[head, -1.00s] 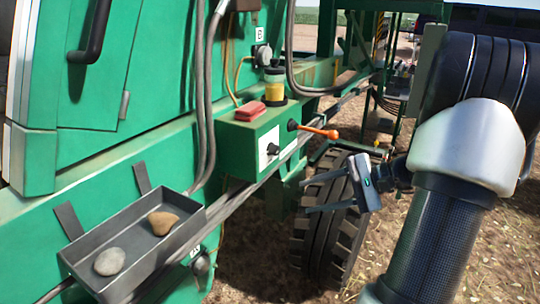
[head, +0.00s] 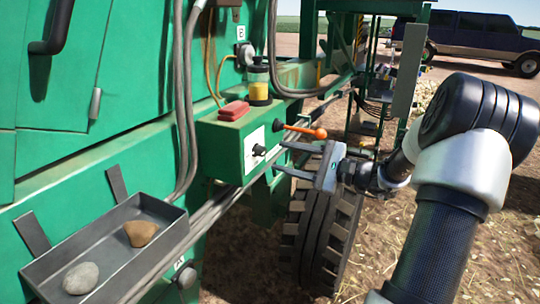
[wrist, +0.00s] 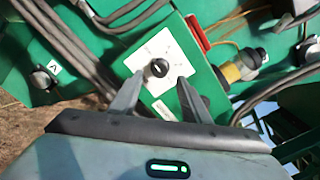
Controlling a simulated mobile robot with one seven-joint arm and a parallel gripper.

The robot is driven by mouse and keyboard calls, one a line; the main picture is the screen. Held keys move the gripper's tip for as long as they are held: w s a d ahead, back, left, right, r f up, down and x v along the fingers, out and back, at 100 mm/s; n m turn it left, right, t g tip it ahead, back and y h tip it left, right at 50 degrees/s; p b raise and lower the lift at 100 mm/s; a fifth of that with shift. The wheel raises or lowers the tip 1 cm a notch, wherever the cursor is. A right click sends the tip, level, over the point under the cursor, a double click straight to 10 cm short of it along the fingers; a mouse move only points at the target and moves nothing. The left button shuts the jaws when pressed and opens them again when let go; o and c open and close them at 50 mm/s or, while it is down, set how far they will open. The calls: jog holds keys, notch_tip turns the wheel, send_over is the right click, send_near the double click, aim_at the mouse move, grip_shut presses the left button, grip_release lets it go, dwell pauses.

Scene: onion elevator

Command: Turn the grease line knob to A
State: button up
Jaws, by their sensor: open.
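A small black knob (head: 258,150) sits on a white dial plate (head: 249,163) on the side of a green box (head: 228,136). In the wrist view the knob (wrist: 158,68) shows in the middle of the plate (wrist: 145,50); the plate's marks are too small to read and I cannot tell where the knob points. My gripper (head: 281,159) is open and empty, just right of the plate in the head view. In the wrist view its two fingers (wrist: 158,84) stand either side of the knob's line, apparently short of it. A fitting labelled A (wrist: 42,78) is at the left there.
An orange-tipped lever (head: 305,131) sticks out of the box close above my gripper. A red block (head: 234,110) and a yellow jar (head: 259,82) stand on the box. A grey tray (head: 70,250) with two stones is at lower left. A tyre (head: 318,235) is below.

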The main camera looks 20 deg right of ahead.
aim_at(265, 152)
jog(key=x, duration=0.5)
jog(key=c, duration=1)
jog(key=shift+c, duration=0.2)
